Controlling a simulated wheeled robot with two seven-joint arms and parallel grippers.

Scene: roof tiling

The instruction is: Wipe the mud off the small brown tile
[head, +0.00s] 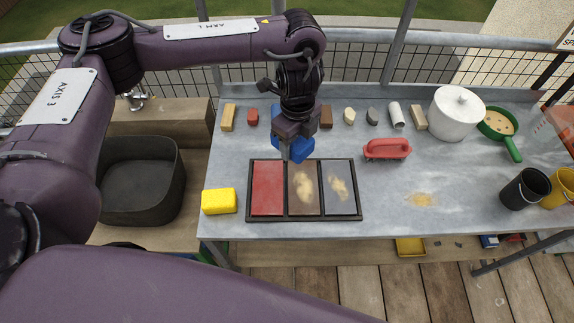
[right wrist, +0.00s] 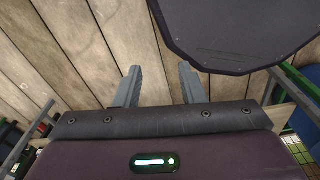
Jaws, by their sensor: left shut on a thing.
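The small brown tile (head: 305,208) lies in the middle compartment of a black tray (head: 302,219), with a tan mud smear on its upper and middle part. To its left is a plain red tile (head: 267,190); to its right is a grey tile (head: 341,205) with a similar smear. My left gripper (head: 291,134) is shut on a blue cloth (head: 296,150), which shows just above the tray's back edge, behind the brown tile. The gripper's fingers are partly hidden, and I cannot tell whether the cloth touches anything. My right gripper (right wrist: 158,87) is open and empty over the wooden deck.
A yellow sponge (head: 219,201) sits left of the tray. A red-handled brush (head: 387,149) lies behind it to the right. Several small blocks line the back. A white pot (head: 457,113), green pan (head: 497,124) and black bucket (head: 525,188) stand right. Another mud patch (head: 421,200) marks the table.

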